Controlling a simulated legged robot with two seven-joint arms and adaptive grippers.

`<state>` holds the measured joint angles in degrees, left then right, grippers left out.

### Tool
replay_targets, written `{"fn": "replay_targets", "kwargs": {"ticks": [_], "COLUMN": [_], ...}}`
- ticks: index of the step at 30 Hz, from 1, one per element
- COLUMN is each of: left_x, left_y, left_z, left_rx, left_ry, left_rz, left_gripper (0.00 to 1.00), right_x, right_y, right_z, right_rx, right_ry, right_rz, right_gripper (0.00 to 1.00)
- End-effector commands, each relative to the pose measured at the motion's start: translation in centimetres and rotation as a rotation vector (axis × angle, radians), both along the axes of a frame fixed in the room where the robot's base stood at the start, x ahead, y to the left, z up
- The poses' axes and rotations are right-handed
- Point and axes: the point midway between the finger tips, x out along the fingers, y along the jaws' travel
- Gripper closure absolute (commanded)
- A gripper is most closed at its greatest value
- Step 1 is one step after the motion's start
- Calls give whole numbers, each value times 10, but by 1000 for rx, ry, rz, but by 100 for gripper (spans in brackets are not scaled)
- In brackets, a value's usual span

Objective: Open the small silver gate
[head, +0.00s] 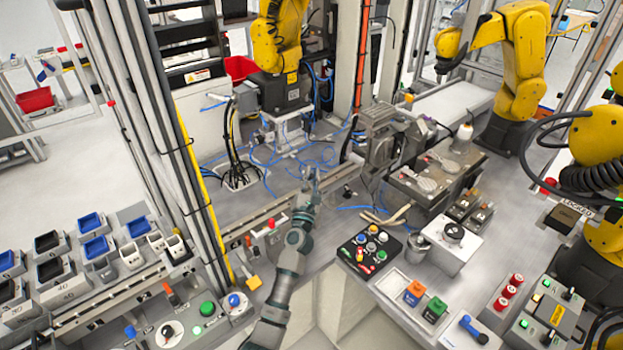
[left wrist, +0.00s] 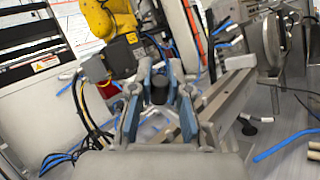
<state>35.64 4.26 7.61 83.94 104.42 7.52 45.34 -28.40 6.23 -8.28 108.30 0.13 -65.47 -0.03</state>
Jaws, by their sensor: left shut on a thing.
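My left gripper (head: 311,186) reaches in from the bottom of the head view to the metal rail area at the middle of the cell. In the left wrist view its two blue-grey fingers (left wrist: 158,108) stand apart, shut on a small grey part (left wrist: 158,86) with a dark round top. The fingers hide most of this part. A silver rail (head: 343,176) lies just right of the gripper; it also shows in the left wrist view (left wrist: 224,97). I cannot clearly tell the small silver gate's outline from the metalwork here. My right gripper is not in view.
Blue hoses (head: 318,152) and black cables (head: 236,160) lie around the work spot. A yellow robot arm (head: 277,38) stands behind it. A button panel (head: 368,249) and a metal fixture (head: 425,172) are to the right. Bins (head: 97,247) are at the left.

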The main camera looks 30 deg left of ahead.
Motion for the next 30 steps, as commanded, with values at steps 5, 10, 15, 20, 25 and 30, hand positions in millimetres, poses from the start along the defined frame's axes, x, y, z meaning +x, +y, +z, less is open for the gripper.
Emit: {"fn": "replay_targets", "kwargs": {"ticks": [5, 10, 15, 20, 25, 30], "left_x": [1, 1, 1, 1, 1, 1], "left_y": [-3, -4, -4, -3, -1, 0], "left_z": [-8, -8, -8, -7, -5, -4], "left_rx": [5, 5, 5, 6, 7, 7], "left_ry": [7, 8, 8, 6, 3, 1], "left_rz": [-6, -7, -7, -5, -4, -2], "left_gripper": [100, 100, 100, 57, 57, 57], "right_x": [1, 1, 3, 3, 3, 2], "right_y": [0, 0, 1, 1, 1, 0], "right_z": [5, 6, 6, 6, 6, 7], "right_rx": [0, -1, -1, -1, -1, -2], "right_ry": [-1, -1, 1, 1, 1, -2], "right_rz": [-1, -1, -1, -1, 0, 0], "right_gripper": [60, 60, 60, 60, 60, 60]}}
